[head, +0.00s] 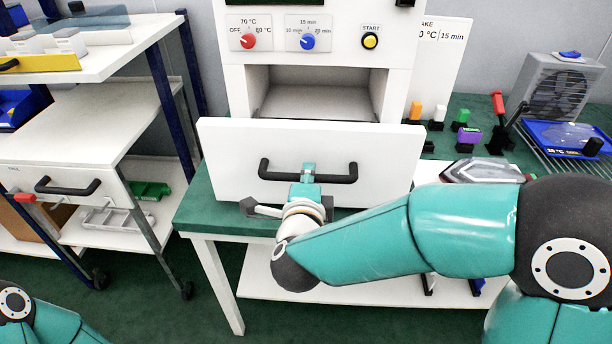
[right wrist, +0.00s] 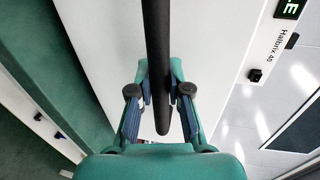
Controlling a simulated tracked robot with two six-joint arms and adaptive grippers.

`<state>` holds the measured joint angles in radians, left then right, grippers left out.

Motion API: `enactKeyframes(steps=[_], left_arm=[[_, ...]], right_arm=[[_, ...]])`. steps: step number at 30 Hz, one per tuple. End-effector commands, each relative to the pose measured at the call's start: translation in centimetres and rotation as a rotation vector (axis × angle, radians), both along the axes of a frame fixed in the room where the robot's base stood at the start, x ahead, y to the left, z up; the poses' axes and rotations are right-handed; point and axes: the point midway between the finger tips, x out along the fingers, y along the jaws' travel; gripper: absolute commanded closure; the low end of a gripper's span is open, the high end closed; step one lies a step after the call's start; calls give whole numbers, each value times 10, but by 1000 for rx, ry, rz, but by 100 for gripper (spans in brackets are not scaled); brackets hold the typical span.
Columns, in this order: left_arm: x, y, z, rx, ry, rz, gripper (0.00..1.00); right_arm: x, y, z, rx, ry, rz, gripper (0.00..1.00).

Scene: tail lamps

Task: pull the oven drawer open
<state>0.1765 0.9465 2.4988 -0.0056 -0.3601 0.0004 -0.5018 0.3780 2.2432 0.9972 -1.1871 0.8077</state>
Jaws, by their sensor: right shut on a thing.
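The oven drawer (head: 235,150) has a wide white front and stands out from the white oven (head: 235,90), with the hollow behind it showing. Its black bar handle (head: 340,178) runs across the middle of the front. My right gripper (head: 308,172) is shut on this handle near its middle. In the right wrist view the handle (right wrist: 157,35) passes between the two fingers of the gripper (right wrist: 160,92). The gripper and wrist cover part of the handle and drawer front. My left gripper is out of view; only a piece of that arm shows at the lower left.
The oven stands on a green-topped table (head: 195,200). Red, blue and yellow controls sit above the drawer. A white cart (head: 60,185) with its own black handle stands at the left. Small coloured blocks, a silver object (head: 485,170) and a fan box (head: 560,90) are at the right.

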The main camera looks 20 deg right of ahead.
Motion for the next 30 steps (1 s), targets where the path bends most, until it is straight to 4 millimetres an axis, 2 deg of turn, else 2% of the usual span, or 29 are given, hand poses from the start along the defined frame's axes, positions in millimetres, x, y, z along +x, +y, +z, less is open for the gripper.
enactKeyframes(steps=[2, 3, 8, 20, 25, 30], left_arm=[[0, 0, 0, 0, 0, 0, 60], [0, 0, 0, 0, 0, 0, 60], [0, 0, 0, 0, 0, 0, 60], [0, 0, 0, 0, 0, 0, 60], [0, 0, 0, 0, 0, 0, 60], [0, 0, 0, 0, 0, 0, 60]], right_arm=[[-1, 0, -5, 1, 11, -1, 100], [-1, 0, -5, 1, 11, -1, 81], [0, 0, -4, 1, 8, -2, 57], [-4, 3, 0, 1, 1, 2, 57], [-24, 11, 5, 1, 1, 5, 57], [-56, 22, 12, 0, 0, 6, 57]])
